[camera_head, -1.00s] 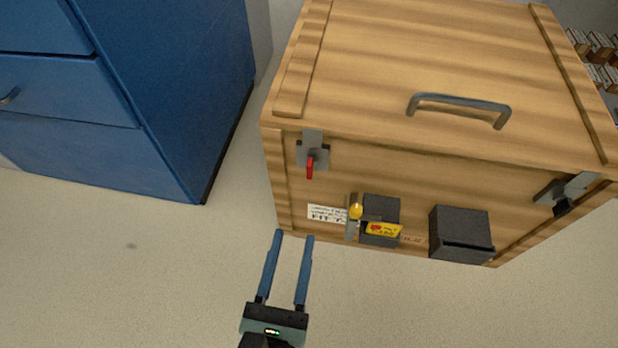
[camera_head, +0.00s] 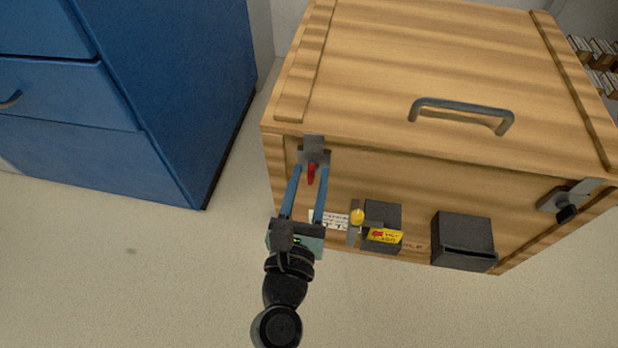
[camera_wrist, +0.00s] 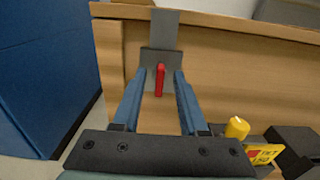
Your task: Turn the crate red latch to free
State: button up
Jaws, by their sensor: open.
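The wooden crate (camera_head: 450,60) stands with its lid down. Its red latch (camera_head: 311,174) hangs pointing down from a grey metal plate at the top left of the front face. In the wrist view the red latch (camera_wrist: 160,80) is upright in the picture, in front of the grey plate. My gripper (camera_head: 309,172) is open, with one blue finger on each side of the red latch. In the wrist view the open fingers (camera_wrist: 158,78) show gaps to the latch on both sides. I cannot tell whether the fingertips touch the plate.
A yellow knob (camera_head: 357,216) on a metal piece, a yellow label (camera_head: 385,236) and dark boxes (camera_head: 463,240) are on the crate front, right of my gripper. Another clasp (camera_head: 567,200) is at the right corner. A blue cabinet (camera_head: 150,90) stands to the left. Floor in front is clear.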

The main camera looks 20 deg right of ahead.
grip_shut()
dwell(0.5)
jog(key=n+p, duration=0.3)
jog(key=shift+r, duration=0.2)
jog(key=n+p, duration=0.4)
jog(key=n, duration=0.1)
jog(key=shift+a+p, duration=0.1)
jog(key=shift+p, duration=0.25)
jog(key=shift+w+f+n+p, duration=0.1)
jog(key=shift+f+n+p, duration=0.05)
jog(key=shift+n+p, duration=1.7)
jog(key=shift+f+n+p, duration=0.15)
jog(key=shift+n+p, duration=0.95)
jog(key=shift+n, duration=1.35)
